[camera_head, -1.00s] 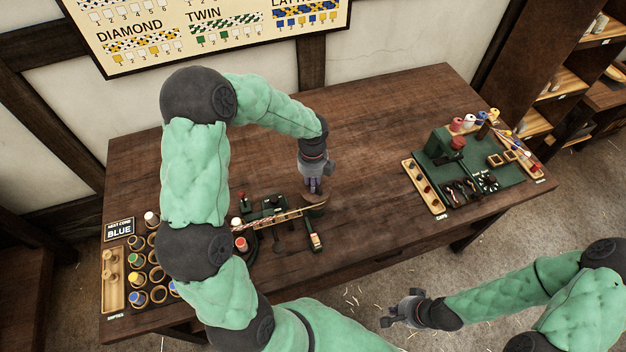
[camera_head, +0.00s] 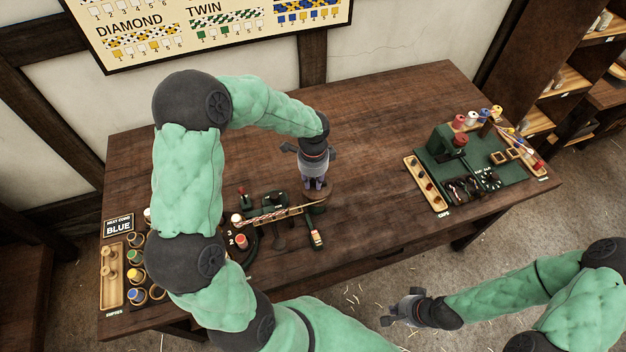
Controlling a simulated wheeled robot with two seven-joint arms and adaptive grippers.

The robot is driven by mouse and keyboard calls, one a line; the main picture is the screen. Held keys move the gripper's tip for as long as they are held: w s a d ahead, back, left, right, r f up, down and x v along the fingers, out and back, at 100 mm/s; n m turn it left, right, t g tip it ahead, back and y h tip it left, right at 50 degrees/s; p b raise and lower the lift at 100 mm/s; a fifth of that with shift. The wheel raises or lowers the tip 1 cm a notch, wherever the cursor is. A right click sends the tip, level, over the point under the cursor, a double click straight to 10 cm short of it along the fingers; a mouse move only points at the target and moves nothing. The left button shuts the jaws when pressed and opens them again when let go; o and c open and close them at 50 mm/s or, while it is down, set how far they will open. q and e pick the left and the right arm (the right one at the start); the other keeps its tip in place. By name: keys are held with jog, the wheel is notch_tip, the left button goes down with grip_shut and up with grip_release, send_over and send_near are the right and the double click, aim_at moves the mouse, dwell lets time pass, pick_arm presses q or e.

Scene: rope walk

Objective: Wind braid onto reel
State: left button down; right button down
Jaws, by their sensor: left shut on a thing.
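The red-and-white braid (camera_head: 268,217) stretches across the green winding fixture (camera_head: 278,200) at the left middle of the table. A dark wheel-like part at the fixture's left is mostly hidden behind my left arm, so I cannot tell whether it is the reel. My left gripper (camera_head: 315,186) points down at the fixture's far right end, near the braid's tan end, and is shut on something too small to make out. My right gripper (camera_head: 400,312) hangs out past the table's front edge, apart from everything; its fingers look spread.
Cups with coloured spools (camera_head: 136,276) and a tray of empties (camera_head: 111,275) stand at the left by the BLUE sign (camera_head: 118,227). A green caps station (camera_head: 470,170) with spools stands at the right. The table middle (camera_head: 370,150) is clear.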

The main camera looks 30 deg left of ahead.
pick_arm(q)
jog(key=n, duration=0.2)
jog(key=n+b, duration=0.1)
jog(key=n, duration=0.1)
jog(key=shift+d+n, duration=0.2)
jog(key=shift+n, duration=0.1)
jog(key=n, duration=0.2)
jog(key=n+b, duration=0.1)
jog(key=shift+s+d+n, duration=0.1)
jog(key=shift+d+n, duration=0.1)
jog(key=shift+n, duration=0.2)
jog(key=n+b, duration=0.1)
jog(key=n, duration=0.3)
jog(key=shift+d, duration=0.2)
jog(key=shift+w+d+n+b, duration=0.1)
jog(key=shift+n+b, duration=0.25)
jog(key=shift+n, duration=0.65)
jog(key=shift+w+d+n+b, duration=0.1)
jog(key=shift+n+b, duration=0.25)
jog(key=shift+n, duration=0.65)
jog(key=c, duration=1.1)
grip_release()
jog(key=shift+o, duration=0.2)
jog(key=shift+r, duration=0.1)
